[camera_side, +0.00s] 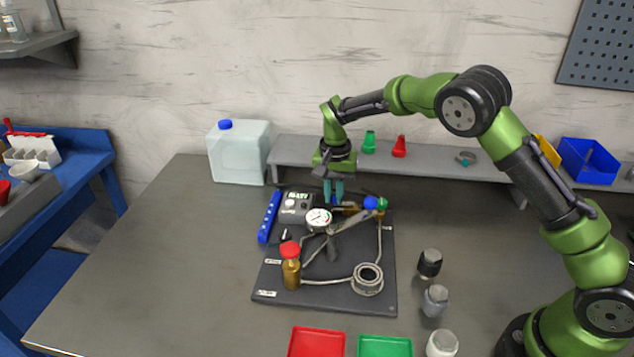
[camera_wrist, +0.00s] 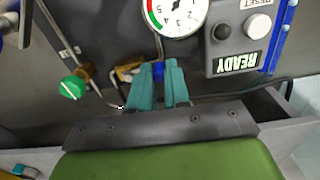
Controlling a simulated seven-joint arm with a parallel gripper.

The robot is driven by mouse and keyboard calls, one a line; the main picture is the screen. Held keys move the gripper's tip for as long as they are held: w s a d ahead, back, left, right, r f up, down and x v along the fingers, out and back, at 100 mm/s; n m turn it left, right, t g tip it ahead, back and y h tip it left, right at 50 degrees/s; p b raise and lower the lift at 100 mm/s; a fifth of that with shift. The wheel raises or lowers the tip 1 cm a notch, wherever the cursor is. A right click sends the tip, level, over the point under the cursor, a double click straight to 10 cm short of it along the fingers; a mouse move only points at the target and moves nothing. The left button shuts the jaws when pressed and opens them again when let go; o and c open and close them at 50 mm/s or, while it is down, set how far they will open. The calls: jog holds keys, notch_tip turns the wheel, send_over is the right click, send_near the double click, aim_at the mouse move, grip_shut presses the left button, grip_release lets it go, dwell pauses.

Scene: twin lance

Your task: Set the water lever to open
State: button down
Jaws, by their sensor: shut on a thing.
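My gripper (camera_side: 334,198) points down behind the gauge at the back of the dark panel (camera_side: 325,293). In the wrist view its two teal fingers (camera_wrist: 160,76) are close together, shut on a small part that they mostly hide. A brass valve (camera_wrist: 127,71) with a bent metal piece lies right beside the left finger. It shows in the side view as a brass fitting (camera_side: 352,211). A blue knob (camera_side: 371,202) and a green knob (camera_side: 383,204) stand to its right, apart from the fingers. I cannot read which lever is labelled water, nor its position.
A round gauge (camera_side: 318,219), a control box (camera_side: 297,202) with a READY display, a red-capped brass bottle (camera_side: 291,264) and a metal ring fitting (camera_side: 368,279) crowd the panel. A white jug (camera_side: 239,152) stands behind left. A grey shelf (camera_side: 435,160) runs behind. Bare table lies left.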

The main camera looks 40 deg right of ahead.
jog(key=shift+w+d+m, duration=0.15)
jog(key=shift+m, duration=0.35)
dwell(0.3)
jog(key=c, duration=1.1)
grip_release()
jog(key=shift+r, duration=0.1)
notch_tip(320, 180, up, 17)
jog(key=shift+w, duration=0.15)
